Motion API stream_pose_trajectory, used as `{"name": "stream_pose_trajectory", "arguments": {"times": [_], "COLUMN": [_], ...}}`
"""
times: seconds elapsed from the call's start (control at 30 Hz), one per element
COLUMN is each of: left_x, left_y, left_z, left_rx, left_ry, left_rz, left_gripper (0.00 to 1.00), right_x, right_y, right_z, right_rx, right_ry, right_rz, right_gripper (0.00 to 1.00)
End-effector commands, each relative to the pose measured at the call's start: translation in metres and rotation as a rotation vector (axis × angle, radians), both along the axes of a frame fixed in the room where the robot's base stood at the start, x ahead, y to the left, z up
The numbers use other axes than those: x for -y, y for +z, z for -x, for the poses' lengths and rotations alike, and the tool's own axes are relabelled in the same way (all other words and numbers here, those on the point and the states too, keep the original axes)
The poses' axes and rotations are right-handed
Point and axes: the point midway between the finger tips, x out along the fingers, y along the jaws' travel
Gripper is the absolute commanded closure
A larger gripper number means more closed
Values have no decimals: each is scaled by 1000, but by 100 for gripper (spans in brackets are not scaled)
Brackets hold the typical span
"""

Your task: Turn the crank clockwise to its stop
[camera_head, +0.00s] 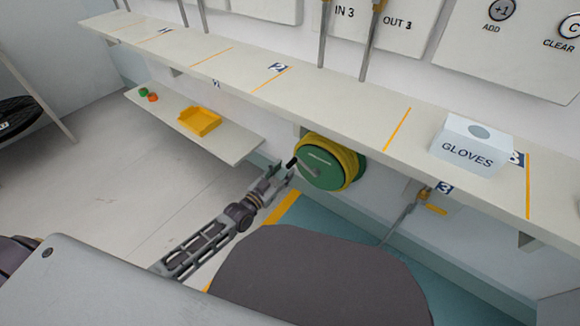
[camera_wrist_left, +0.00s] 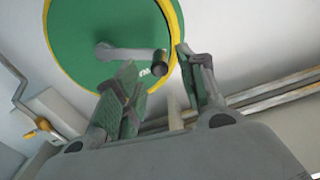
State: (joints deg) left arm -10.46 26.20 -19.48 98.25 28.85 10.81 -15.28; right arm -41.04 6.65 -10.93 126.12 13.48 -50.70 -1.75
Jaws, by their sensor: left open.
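A green reel (camera_head: 322,165) with a yellow rim is mounted on the wall under the long shelf. It carries a crank with a grey arm (camera_head: 305,167) and a dark knob (camera_head: 291,163). The left wrist view shows the grey crank arm (camera_wrist_left: 125,53) reaching right from the green disc (camera_wrist_left: 80,25) to the dark knob (camera_wrist_left: 160,63). My left gripper (camera_head: 279,175) is at the knob. In the left wrist view, its open fingers (camera_wrist_left: 155,62) stand on either side of the knob. I cannot tell whether they touch it. My right gripper is not in view.
The long shelf (camera_head: 340,105) runs above the reel and holds a GLOVES box (camera_head: 472,145). A lower shelf (camera_head: 235,150) at the left holds a yellow tray (camera_head: 199,121) and small green and orange items. Another bent metal rod (camera_head: 400,220) hangs right of the reel.

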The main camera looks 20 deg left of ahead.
Motion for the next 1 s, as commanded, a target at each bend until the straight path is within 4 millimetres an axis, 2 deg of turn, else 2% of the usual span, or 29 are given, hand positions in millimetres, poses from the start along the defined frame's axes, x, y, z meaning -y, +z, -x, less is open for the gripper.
{"name": "stream_pose_trajectory", "arguments": {"times": [0.1, 0.5, 0.97, 1.0], "left_x": [4, 14, 16, 16], "left_y": [-1, -1, 0, 0], "left_z": [-11, -39, -43, -43], "left_rx": [2, 1, 0, 0], "left_ry": [1, 0, 0, 0], "left_rz": [1, 0, 0, 0], "left_gripper": [60, 60, 60, 64], "right_x": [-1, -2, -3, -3], "right_y": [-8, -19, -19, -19], "right_z": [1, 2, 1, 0], "right_rx": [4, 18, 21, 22], "right_ry": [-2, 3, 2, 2], "right_rz": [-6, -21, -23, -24], "right_gripper": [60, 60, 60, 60]}}
